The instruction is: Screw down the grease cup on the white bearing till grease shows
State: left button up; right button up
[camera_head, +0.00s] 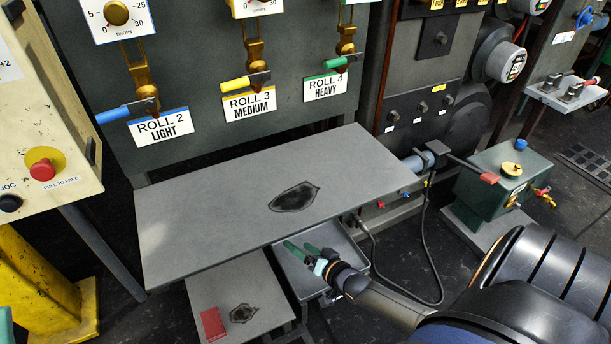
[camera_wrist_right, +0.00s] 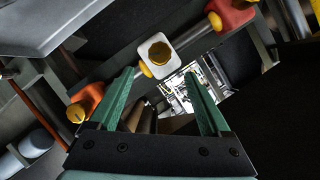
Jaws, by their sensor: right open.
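In the right wrist view, the white bearing (camera_wrist_right: 156,62) sits on a shaft in front of my right gripper. Nothing is between the fingertips; I cannot tell how far off the cup is. In the head view my right gripper (camera_head: 303,250) is low, by the front edge of the grey table. The bearing is hidden there.
Orange-red bearings with yellow caps stand left (camera_wrist_right: 86,104) and right (camera_wrist_right: 231,12) of the white one. The grey table (camera_head: 200,205) lies above and beside my right gripper. A grey tray (camera_head: 297,282) and a low stand with a red block (camera_head: 212,325) are near it.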

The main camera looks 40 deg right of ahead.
jog(key=shift+v, duration=0.9)
